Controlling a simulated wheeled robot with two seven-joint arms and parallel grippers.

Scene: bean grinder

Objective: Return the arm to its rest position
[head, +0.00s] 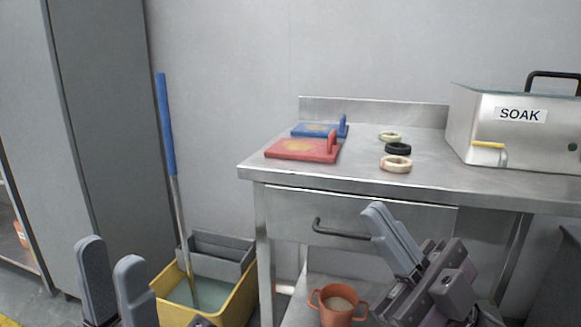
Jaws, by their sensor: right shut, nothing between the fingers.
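My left gripper (115,272) shows at the bottom left, with its two grey fingers pointing up and a clear gap between them. It holds nothing that I can see. My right gripper (392,238) is at the lower right, in front of the table's drawer. Its fingers are together, tilted up to the left, with nothing between them. It overlaps the right end of the black drawer handle (341,232) in the picture; I cannot tell whether they touch. My arms behind both grippers are mostly out of frame.
A steel table (357,182) carries a red board (300,150), a blue board (314,130), several rings (396,163) and a box marked SOAK (518,135). An orange pot (337,303) stands below. A yellow mop bucket (240,305) with a blue-handled mop (166,125) stands left of the table.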

